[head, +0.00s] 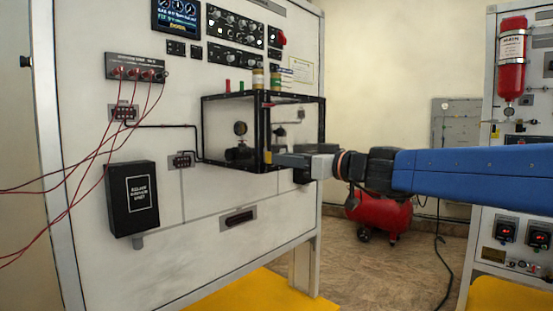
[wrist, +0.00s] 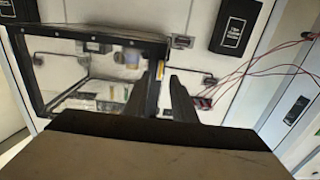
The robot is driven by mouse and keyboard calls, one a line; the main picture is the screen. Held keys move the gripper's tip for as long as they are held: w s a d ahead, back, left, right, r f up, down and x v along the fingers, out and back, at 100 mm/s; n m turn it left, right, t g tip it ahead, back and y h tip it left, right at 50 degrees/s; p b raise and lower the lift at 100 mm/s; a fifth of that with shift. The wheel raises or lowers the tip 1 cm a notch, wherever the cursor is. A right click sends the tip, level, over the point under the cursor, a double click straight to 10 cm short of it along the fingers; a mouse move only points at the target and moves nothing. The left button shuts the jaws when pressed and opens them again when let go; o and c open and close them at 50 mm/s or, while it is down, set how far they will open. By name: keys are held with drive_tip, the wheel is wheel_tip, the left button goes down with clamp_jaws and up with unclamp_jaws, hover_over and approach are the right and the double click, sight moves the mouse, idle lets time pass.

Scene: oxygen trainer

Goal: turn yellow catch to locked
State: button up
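The yellow catch (head: 268,157) is a small upright yellow piece on the front corner post of a black-framed clear box. In the wrist view a thin yellow strip of it (wrist: 161,68) shows beside the fingertips. My gripper (head: 277,159) reaches in from the right, its fingertips close to the catch. In the wrist view my gripper (wrist: 165,72) has its two dark fingers apart, with a narrow gap between them. I cannot tell whether a finger touches the catch. The catch is partly hidden by the fingers.
The clear box (head: 231,97) is mounted on a white panel (head: 210,210). A black relief box (head: 133,198) and red cables (head: 98,130) are on the panel to the left. A red compressor (head: 380,215) stands on the floor behind.

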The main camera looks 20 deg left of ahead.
sight(268, 156)
drive_tip(key=shift+x, duration=2)
clamp_jaws()
